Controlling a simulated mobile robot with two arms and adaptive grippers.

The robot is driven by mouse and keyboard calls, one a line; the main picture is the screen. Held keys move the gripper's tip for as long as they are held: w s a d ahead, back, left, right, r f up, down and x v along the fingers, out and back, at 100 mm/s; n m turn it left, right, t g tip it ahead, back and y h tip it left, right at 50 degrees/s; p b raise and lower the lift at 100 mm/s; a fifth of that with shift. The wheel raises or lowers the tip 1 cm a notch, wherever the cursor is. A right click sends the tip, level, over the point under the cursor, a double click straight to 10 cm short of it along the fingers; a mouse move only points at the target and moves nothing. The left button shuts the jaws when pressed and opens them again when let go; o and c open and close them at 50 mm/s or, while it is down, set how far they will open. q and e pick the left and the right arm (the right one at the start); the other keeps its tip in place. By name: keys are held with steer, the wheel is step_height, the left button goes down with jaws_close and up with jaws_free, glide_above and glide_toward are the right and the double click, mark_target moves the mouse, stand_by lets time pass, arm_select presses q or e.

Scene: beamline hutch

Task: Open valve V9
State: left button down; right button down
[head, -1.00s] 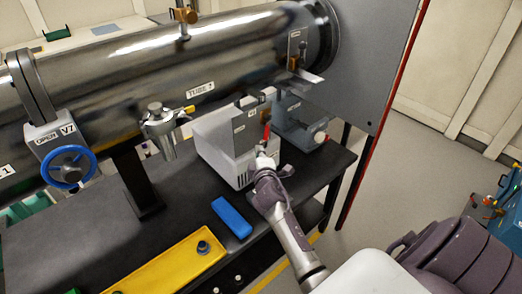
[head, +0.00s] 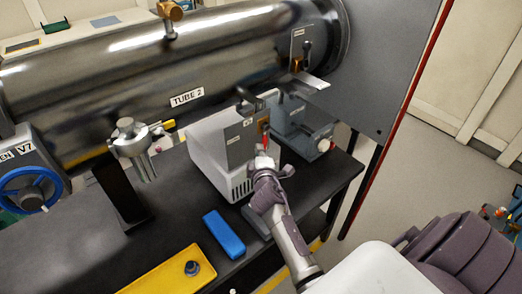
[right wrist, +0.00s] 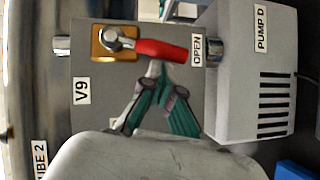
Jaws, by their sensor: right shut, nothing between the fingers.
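Valve V9 is on a grey panel (right wrist: 90,115) with a "V9" label (right wrist: 83,91) and an "OPEN" label (right wrist: 196,50). Its red lever (right wrist: 162,50) runs from the pivot on a brass plate (right wrist: 102,52) toward the "OPEN" label, roughly in line with the pipe stubs. In the head view the red lever (head: 266,141) is small and points down. My right gripper (right wrist: 156,72) is shut and empty, its tips at the lever's edge; whether they touch it I cannot tell. It also shows in the head view (head: 264,160). My left gripper is out of view.
The pump D housing (right wrist: 255,80) stands beside the valve panel. The large steel tube labelled "TUBE 2" (head: 185,97) runs behind. Valve V7's blue wheel (head: 30,190) is at left. A blue block (head: 224,234) and a yellow tray (head: 160,276) lie on the dark bench.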

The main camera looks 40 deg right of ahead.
steer(key=d+f+n+t+h+b, duration=0.1)
steer(key=d+n+b, duration=0.1)
steer(key=b, duration=0.5)
steer(key=shift+f+t, duration=0.1)
steer(key=shift+t, duration=0.2)
